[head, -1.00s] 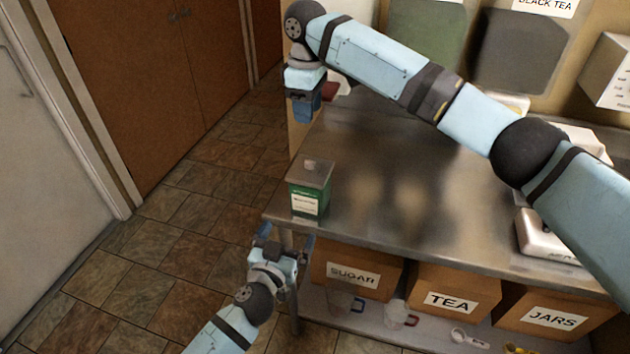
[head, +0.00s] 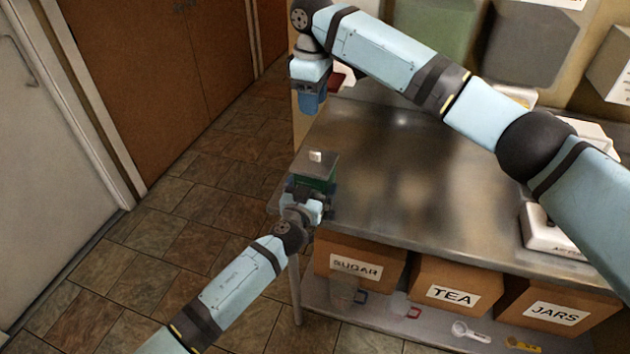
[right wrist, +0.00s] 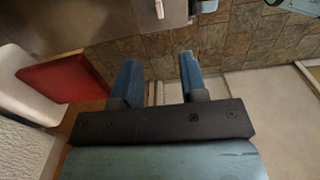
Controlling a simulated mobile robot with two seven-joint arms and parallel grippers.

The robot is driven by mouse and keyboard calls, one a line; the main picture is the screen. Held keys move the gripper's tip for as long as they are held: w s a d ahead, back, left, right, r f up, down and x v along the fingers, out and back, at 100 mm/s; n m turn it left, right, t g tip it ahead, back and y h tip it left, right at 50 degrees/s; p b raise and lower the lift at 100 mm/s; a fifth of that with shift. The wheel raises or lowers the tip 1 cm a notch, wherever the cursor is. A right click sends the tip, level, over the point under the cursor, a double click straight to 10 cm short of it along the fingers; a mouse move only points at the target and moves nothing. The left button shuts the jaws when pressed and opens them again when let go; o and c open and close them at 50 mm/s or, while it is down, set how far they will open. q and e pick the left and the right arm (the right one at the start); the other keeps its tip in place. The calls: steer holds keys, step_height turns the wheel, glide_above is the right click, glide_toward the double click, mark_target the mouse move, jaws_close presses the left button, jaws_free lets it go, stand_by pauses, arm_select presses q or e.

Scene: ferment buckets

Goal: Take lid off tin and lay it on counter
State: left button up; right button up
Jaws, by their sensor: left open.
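The green tin (head: 318,184) stands at the left front corner of the steel counter (head: 400,190). Its grey lid (head: 314,166) is on top, with a small pale knob (head: 316,156). My left gripper (head: 310,190) is open at the tin's near side, its fingers around the lower body; it hides the front of the tin, and I cannot tell whether the fingers touch it. My right gripper (head: 311,104) hangs above the back left of the counter, pointing down. In the right wrist view its two blue fingers (right wrist: 158,82) are apart with nothing between them.
A red and white object (right wrist: 65,80) lies beside my right gripper. Boxes labelled sugar (head: 358,265), tea (head: 455,288) and jars (head: 556,305) stand on the shelf below. A scale-like white appliance (head: 550,232) is at the right. The counter's middle is clear.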

arm_select(q)
steer(key=c, duration=1)
arm_select(e)
steer(key=t+y, duration=0.2)
steer(key=y, duration=0.2)
glide_toward(317, 153)
steer(key=x, duration=0.9)
steer(key=shift+w+a+f, duration=0.15)
steer(key=shift+a, duration=0.05)
jaws_close()
